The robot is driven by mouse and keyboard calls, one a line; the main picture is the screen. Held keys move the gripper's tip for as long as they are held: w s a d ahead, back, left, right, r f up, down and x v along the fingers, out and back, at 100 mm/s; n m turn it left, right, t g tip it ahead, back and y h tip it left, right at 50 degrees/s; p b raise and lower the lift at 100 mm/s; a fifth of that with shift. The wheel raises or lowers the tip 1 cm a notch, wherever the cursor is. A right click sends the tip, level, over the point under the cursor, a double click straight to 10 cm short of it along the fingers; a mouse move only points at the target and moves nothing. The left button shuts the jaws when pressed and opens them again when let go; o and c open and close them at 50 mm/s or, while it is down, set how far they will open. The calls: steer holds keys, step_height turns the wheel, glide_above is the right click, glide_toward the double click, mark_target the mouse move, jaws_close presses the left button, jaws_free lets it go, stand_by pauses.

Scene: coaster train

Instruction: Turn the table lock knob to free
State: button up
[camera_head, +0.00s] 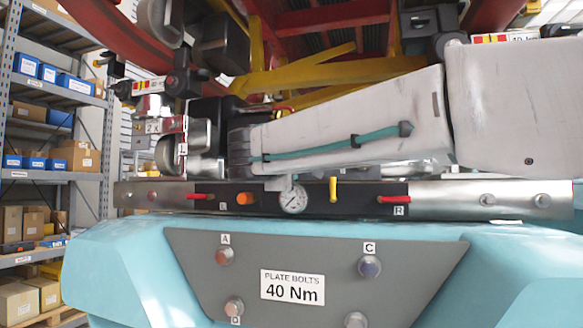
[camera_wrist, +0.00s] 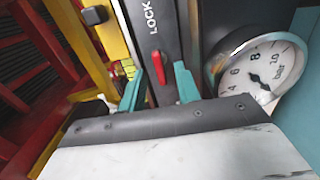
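In the wrist view, a small red knob or lever (camera_wrist: 159,66) sits on a dark strip (camera_wrist: 150,38) below the white word LOCK. It lies lengthwise along the strip, its far end toward the word. My gripper (camera_wrist: 162,78) has its two teal fingers apart, one on each side of the red knob. Dark strip shows between the knob and each finger, so neither finger visibly touches it. A FREE mark is not visible. In the head view my pale arm covers the area, and my fingertips and this knob cannot be made out.
A round pressure gauge (camera_wrist: 262,70) stands close right of the fingers, and a yellow beam (camera_wrist: 80,35) lies left. In the head view, a rail carries red levers (camera_head: 393,199), an orange knob (camera_head: 245,198), and a yellow handle (camera_head: 333,190). Shelves (camera_head: 50,130) stand left.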

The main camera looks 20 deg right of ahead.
steer(key=shift+w+d, duration=0.4)
steer(key=shift+w, duration=0.1)
jaws_close()
